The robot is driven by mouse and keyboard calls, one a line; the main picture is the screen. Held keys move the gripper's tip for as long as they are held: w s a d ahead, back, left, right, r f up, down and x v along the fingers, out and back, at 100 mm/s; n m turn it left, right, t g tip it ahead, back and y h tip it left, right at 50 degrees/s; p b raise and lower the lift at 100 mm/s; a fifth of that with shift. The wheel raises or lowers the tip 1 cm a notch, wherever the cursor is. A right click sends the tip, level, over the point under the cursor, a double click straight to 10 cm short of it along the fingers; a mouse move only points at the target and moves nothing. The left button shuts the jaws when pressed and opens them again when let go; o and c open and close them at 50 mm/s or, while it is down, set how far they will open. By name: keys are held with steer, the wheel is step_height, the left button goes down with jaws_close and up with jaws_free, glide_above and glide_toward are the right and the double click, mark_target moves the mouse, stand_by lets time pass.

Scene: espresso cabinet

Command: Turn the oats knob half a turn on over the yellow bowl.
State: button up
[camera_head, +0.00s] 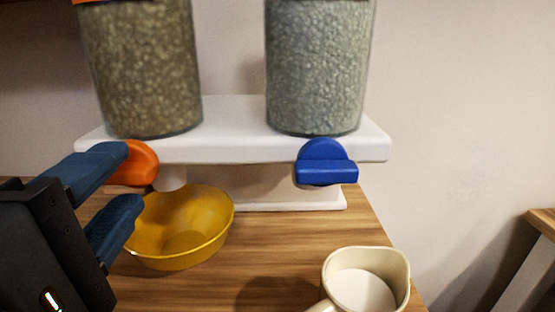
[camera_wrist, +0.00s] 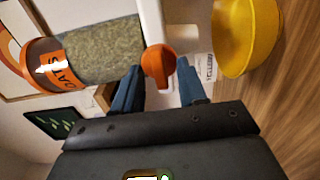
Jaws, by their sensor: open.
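The orange oats knob (camera_head: 141,163) sits on the front of the white dispenser stand (camera_head: 240,150), under the left canister (camera_head: 143,70). In the wrist view the fingertips (camera_wrist: 160,70) lie on either side of the knob's lower part; contact cannot be told. The yellow bowl (camera_head: 205,215) stands on the wooden counter below the knob, partly hidden by my lower finger.
A second canister (camera_head: 318,65) with a blue knob (camera_head: 326,163) stands on the right of the stand. A cream mug (camera_head: 368,278) is at the counter's front right. The counter (camera_head: 300,240) is clear between bowl and mug, and its right edge is near the mug.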

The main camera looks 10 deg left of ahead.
steer(key=shift+w, duration=0.15)
steer(key=shift+c, duration=0.4)
jaws_close()
steer(key=m, duration=0.4)
steer(key=shift+m+p, duration=0.35)
steer(key=shift+m, duration=0.05)
steer(key=m, duration=0.4)
steer(key=m+b, duration=0.1)
steer(key=m, duration=0.4)
steer(key=shift+f+b, duration=0.15)
steer(key=shift+b, duration=0.2)
steer(key=m+b, duration=0.1)
steer(key=m, duration=0.3)
steer(key=shift+m+b, duration=0.4)
